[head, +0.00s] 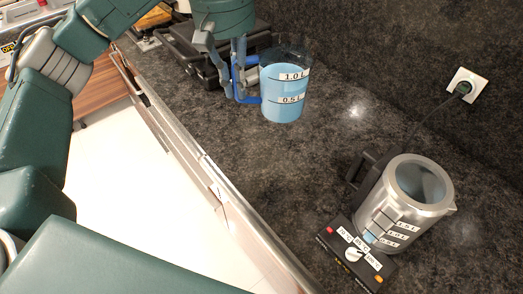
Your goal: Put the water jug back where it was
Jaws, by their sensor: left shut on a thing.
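The water jug (285,92) is a clear jug of blue water with a blue handle and marks reading 1.0L and 0.5L. It is upright at the upper middle of the head view. My left gripper (238,92) comes down from above and is shut on the jug's blue handle, at the jug's left side. I cannot tell whether the jug's base touches the dark counter (300,165) or is just above it. My right gripper is not in view.
A silver kettle (415,195) with a black handle stands on a base with labelled buttons (355,252) at the lower right. A plugged wall socket (466,88) is behind it. A black case-like object (190,45) lies behind my left gripper. Counter between jug and kettle is clear.

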